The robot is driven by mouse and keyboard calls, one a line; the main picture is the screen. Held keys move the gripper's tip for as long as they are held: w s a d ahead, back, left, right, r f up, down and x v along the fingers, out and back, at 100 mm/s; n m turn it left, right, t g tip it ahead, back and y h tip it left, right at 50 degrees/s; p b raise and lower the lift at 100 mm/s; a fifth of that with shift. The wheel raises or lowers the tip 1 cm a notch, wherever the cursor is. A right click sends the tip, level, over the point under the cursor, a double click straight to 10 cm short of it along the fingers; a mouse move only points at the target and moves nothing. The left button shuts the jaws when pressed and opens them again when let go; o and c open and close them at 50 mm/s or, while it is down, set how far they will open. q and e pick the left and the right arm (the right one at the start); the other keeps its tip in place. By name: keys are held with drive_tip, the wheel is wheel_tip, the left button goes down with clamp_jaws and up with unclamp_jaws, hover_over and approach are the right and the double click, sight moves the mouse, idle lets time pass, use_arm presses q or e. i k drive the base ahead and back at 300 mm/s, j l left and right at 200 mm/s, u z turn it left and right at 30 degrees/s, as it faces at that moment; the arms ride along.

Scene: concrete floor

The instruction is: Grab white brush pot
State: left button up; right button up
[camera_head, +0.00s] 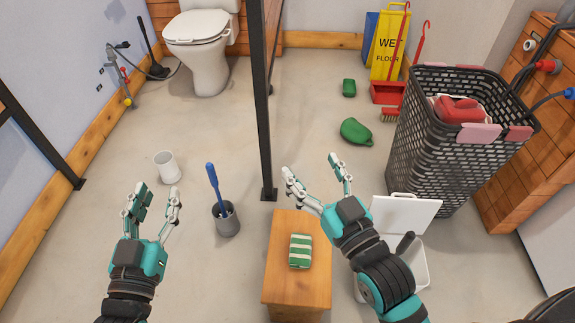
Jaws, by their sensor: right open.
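I cannot tell the exact gap between the fingers and the pot. My right gripper (318,180) is open and empty above the far end of the small wooden bench, well to the right of the pot.
A grey pot (228,222) with a blue-handled brush (213,185) stands right of the white pot. A black post (264,100) rises mid-floor. A wooden bench (285,275) holds a green striped sponge (300,251). A black basket (440,140) and a white bin (403,215) stand right.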

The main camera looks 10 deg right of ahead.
sight(167, 167)
drive_tip(key=j+z, duration=0.1)
drive_tip(key=z, duration=0.6)
drive_tip(key=j+z, duration=0.4)
drive_tip(key=j, duration=0.25)
drive_tip(key=j+z, duration=0.45)
drive_tip(key=j, duration=0.15)
drive_tip(key=k, duration=0.05)
